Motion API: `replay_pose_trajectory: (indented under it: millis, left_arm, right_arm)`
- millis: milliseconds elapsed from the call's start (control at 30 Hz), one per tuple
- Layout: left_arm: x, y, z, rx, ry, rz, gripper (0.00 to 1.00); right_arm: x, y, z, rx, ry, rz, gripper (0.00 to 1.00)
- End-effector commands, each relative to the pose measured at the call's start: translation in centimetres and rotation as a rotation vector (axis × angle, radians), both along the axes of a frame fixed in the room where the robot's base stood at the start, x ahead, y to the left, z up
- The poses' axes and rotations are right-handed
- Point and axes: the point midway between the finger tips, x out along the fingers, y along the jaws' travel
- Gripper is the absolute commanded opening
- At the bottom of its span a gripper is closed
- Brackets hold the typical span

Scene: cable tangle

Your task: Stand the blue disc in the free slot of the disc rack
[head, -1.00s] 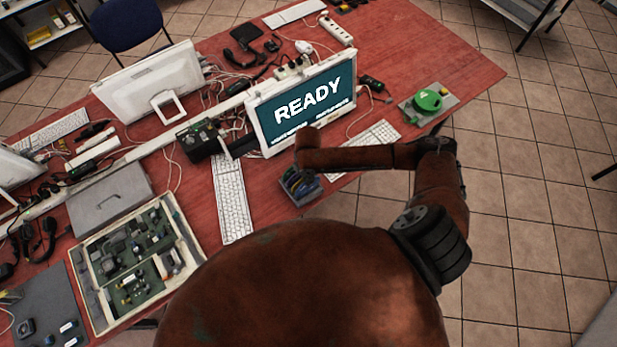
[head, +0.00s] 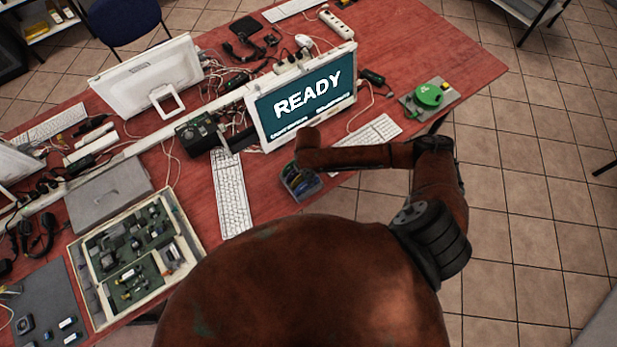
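The disc rack (head: 312,190) is a small grey holder at the table's front edge, below the monitor in the head view. Several coloured discs stand in it, with blue, green and yellow edges showing. They are too small to tell which slot is free, or which blue edge is the task's blue disc. My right arm reaches in from the right, and its wrist (head: 308,150) is just above the rack in the picture. My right gripper is mostly hidden at the wrist, so its fingers and any hold cannot be made out. My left gripper is not in view.
A monitor reading READY (head: 303,98) stands close behind the rack. Keyboards lie to its left (head: 231,193) and right (head: 368,138). A green round item on a grey plate (head: 428,96) is further right. A parts tray (head: 190,236) lies at left. Bare red tabletop shows at far right.

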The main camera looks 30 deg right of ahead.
Motion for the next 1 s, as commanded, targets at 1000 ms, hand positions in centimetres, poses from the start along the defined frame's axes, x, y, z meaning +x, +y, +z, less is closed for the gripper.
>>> replay_pose_trajectory:
  millis: [1000]
  left_arm:
    - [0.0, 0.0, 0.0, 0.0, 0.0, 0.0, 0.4]
  right_arm:
    - [0.1, 0.0, 9.6, -0.001, -0.004, 0.001, 0.25]
